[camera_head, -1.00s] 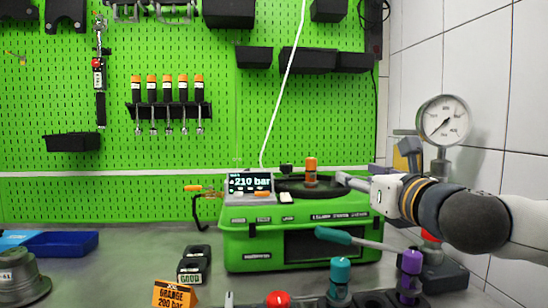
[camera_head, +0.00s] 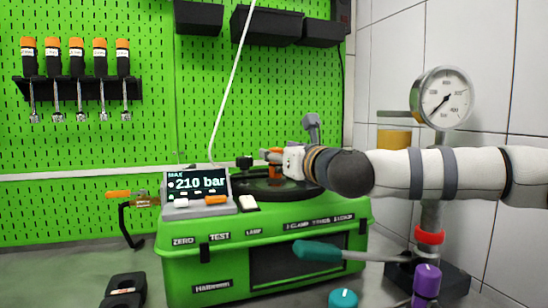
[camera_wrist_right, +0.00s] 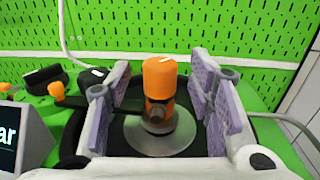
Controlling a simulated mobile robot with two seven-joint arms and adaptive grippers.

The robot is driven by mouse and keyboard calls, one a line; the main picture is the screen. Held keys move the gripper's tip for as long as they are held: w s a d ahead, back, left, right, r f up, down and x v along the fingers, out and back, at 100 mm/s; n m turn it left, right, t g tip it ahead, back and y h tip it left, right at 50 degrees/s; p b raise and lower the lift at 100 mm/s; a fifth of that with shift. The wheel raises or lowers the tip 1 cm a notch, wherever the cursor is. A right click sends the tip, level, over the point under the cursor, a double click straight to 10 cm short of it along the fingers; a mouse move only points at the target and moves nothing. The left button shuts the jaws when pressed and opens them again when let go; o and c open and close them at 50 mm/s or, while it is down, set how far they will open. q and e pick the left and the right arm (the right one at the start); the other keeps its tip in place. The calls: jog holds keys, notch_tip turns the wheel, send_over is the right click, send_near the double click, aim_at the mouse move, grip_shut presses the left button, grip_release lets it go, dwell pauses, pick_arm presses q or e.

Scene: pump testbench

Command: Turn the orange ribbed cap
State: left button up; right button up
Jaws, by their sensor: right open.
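The orange ribbed cap (camera_wrist_right: 160,77) stands upright in the right wrist view, on an orange and dark fitting above a round metal disc (camera_wrist_right: 160,135). My right gripper (camera_wrist_right: 160,92) is open, with one purple-padded finger on each side of the cap. Gaps show between the cap and both fingers. In the head view the cap (camera_head: 274,155) is partly hidden by my right gripper (camera_head: 284,154), which reaches in from the right above the green pump case (camera_head: 205,262). My left gripper is not in view.
A display (camera_head: 200,184) reading 210 bar sits at the case's left front. A teal-handled lever (camera_head: 317,251) crosses the front. A pressure gauge (camera_head: 441,97) stands at right by the tiled wall. A white cable (camera_head: 232,85) hangs behind.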

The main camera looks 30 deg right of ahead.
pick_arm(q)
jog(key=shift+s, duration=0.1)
pick_arm(e)
jog(key=shift+w+r, duration=0.25)
jog(key=shift+w, duration=0.35)
grip_shut()
jog(key=shift+d+y, duration=0.15)
jog(key=shift+y, duration=0.15)
jog(key=n+y, duration=0.1)
jog(key=y, duration=0.1)
jog(key=n+y, duration=0.1)
jog(key=shift+s+d+r+n+y+p, duration=0.1)
jog(key=shift+d+n+y+p, duration=0.1)
jog(key=shift+n+y+p, duration=0.2)
jog(key=n+y, duration=0.1)
jog(key=y, duration=0.1)
jog(key=shift+n+y, duration=0.4)
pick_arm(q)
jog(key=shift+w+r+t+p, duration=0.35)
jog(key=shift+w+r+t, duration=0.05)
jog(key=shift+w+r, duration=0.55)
pick_arm(e)
jog(key=shift+d+n+g+y, duration=0.1)
jog(key=shift+n+g+y, duration=0.4)
jog(key=shift+y, duration=0.2)
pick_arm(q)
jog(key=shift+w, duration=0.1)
pick_arm(e)
jog(key=shift+y, duration=0.3)
